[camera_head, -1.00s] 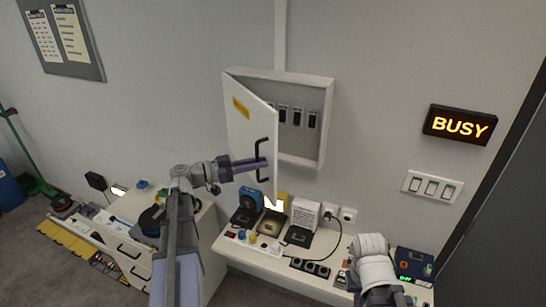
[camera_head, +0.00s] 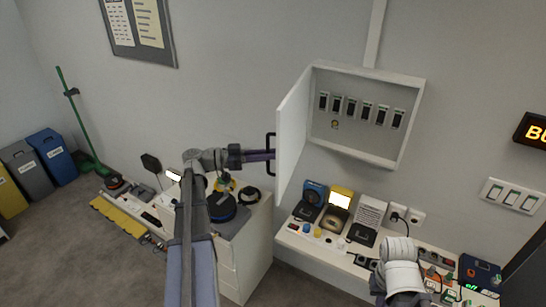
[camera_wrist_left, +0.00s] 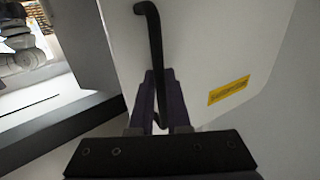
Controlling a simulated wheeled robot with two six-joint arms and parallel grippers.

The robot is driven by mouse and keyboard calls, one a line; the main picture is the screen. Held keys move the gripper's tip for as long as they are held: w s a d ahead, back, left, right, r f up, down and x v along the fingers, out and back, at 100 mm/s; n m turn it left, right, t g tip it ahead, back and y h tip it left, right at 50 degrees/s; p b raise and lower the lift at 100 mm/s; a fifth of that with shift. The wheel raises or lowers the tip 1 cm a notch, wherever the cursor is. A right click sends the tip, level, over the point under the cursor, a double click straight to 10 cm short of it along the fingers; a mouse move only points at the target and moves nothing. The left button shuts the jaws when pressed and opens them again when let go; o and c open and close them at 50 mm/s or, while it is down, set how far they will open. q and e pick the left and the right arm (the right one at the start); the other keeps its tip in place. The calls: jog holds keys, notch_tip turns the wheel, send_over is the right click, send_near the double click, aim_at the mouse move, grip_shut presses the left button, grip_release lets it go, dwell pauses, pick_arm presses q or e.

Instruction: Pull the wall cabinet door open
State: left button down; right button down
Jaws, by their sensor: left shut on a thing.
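The white wall cabinet (camera_head: 409,125) hangs on the grey wall. Its door (camera_head: 292,130) stands wide open, swung out to the left on its left edge. Several dark switches and a small round knob show inside. My left gripper (camera_head: 268,155) is shut on the black door handle (camera_head: 270,137) at the door's outer face. In the left wrist view the fingers (camera_wrist_left: 160,105) close around the lower part of the black handle (camera_wrist_left: 155,40), beside a yellow label (camera_wrist_left: 229,90). My right arm shows at the bottom right, but its fingertips cannot be seen.
Below the cabinet a white bench (camera_head: 310,243) holds several devices, sockets and plugs. A white drawer unit (camera_head: 250,240) stands under my left arm. A lit sign (camera_head: 532,131) and a switch panel (camera_head: 511,195) are on the right wall. Bins (camera_head: 52,153) stand far left on open floor.

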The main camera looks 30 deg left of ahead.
pick_arm(q)
jog(key=shift+a, duration=0.55)
jog(key=c, duration=1.2)
grip_release()
jog(key=shift+o, duration=0.2)
jog(key=v, duration=0.7)
jog(key=shift+s+a, duration=0.2)
jog(key=shift+a, duration=0.1)
